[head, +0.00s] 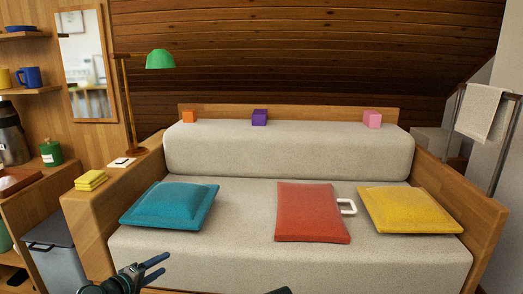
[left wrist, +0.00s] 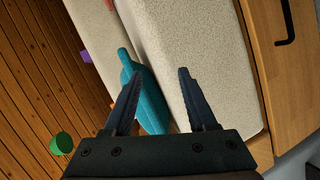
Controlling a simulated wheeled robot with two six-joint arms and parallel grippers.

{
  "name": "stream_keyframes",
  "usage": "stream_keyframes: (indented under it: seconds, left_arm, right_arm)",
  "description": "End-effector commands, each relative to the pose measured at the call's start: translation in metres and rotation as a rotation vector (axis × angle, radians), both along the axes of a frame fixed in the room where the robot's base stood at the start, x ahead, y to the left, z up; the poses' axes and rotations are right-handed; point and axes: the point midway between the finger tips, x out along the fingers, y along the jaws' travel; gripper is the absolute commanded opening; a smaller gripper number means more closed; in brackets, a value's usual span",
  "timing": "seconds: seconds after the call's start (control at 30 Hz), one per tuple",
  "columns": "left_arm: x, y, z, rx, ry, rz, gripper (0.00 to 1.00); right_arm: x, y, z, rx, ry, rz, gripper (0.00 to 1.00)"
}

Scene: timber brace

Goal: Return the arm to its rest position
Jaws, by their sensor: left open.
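My left gripper (head: 166,263) is in the lower left of the head view, in front of the sofa (head: 230,255). Its two fingers are apart with nothing between them. In the left wrist view the open gripper (left wrist: 160,73) points toward the sofa, whose pale fabric (left wrist: 190,40) lies beyond the fingertips. The teal cushion (head: 170,205) lies on the seat's left side; it shows partly behind one finger in the left wrist view (left wrist: 152,100). A small dark part of me shows at the bottom edge of the head view; my right gripper cannot be made out.
A red cushion (head: 310,212), a white square frame (head: 348,207) and a yellow cushion (head: 408,209) lie on the seat. Orange (head: 189,117), purple (head: 259,118) and pink (head: 372,120) cubes stand on the backrest. A green lamp (head: 160,59) and yellow stack (head: 91,180) are at left.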

Motion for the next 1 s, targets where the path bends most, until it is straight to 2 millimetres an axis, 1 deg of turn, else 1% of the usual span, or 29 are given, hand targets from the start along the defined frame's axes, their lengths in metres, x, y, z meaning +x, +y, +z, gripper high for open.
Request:
stream_keyframes:
  seconds: [0.03, 0.07, 0.1, 0.13, 0.17, 0.2, 0.27, 0.3, 0.37, 0.4, 0.5, 0.6, 0.7, 0.93, 1.0]
  left_arm:
    - [-0.001, -0.032, 0.001, 0.05, 0.042, -0.083, 0.57]
    - [-0.003, -0.049, -0.003, 0.085, 0.07, -0.133, 0.57]
    - [-0.008, -0.074, -0.009, 0.137, 0.111, -0.207, 0.57]
    - [-0.012, -0.092, -0.013, 0.178, 0.143, -0.263, 0.57]
    - [-0.018, -0.11, -0.018, 0.222, 0.177, -0.32, 0.57]
    - [-0.027, -0.131, -0.025, 0.28, 0.22, -0.394, 0.57]
    - [-0.042, -0.159, -0.034, 0.372, 0.284, -0.502, 0.57]
    - [-0.054, -0.175, -0.039, 0.434, 0.326, -0.569, 0.57]
    - [-0.072, -0.195, -0.046, 0.531, 0.389, -0.667, 0.57]
    - [-0.084, -0.207, -0.049, 0.596, 0.429, -0.728, 0.57]
    - [-0.112, -0.224, -0.053, 0.753, 0.521, -0.855, 0.57]
    - [-0.134, -0.233, -0.053, 0.89, 0.594, -0.945, 0.57]
    - [-0.151, -0.237, -0.049, 1.009, 0.653, -1.008, 0.57]
    - [-0.178, -0.24, -0.032, 1.25, 0.76, -1.097, 0.57]
    - [-0.177, -0.237, -0.014, 1.245, 0.763, -1.091, 0.57]
  right_arm:
    - [0.0, 0.0, 0.013, 0.0, 0.0, 0.001, 0.67]
    - [0.0, 0.0, 0.017, 0.0, 0.001, 0.001, 0.67]
    - [0.0, 0.0, 0.024, 0.0, 0.001, 0.002, 0.67]
    - [0.0, 0.0, 0.029, 0.0, 0.001, 0.002, 0.67]
    - [0.0, 0.0, 0.034, -0.001, 0.001, 0.003, 0.67]
    - [0.0, 0.0, 0.04, -0.001, 0.001, 0.003, 0.67]
    - [0.0, 0.0, 0.049, -0.002, 0.002, 0.004, 0.67]
    - [0.0, 0.0, 0.055, -0.002, 0.002, 0.004, 0.67]
    - [0.0, 0.0, 0.064, -0.002, 0.002, 0.005, 0.67]
    - [0.0, 0.0, 0.07, -0.002, 0.002, 0.006, 0.67]
    - [-0.001, 0.0, 0.083, -0.002, 0.003, 0.007, 0.67]
    - [-0.001, -0.001, 0.093, -0.003, 0.003, 0.008, 0.67]
    - [-0.001, -0.001, 0.101, -0.003, 0.004, 0.009, 0.67]
    - [-0.001, -0.001, 0.118, -0.003, 0.004, 0.011, 0.67]
    - [-0.001, -0.001, 0.136, -0.003, 0.004, 0.01, 0.67]
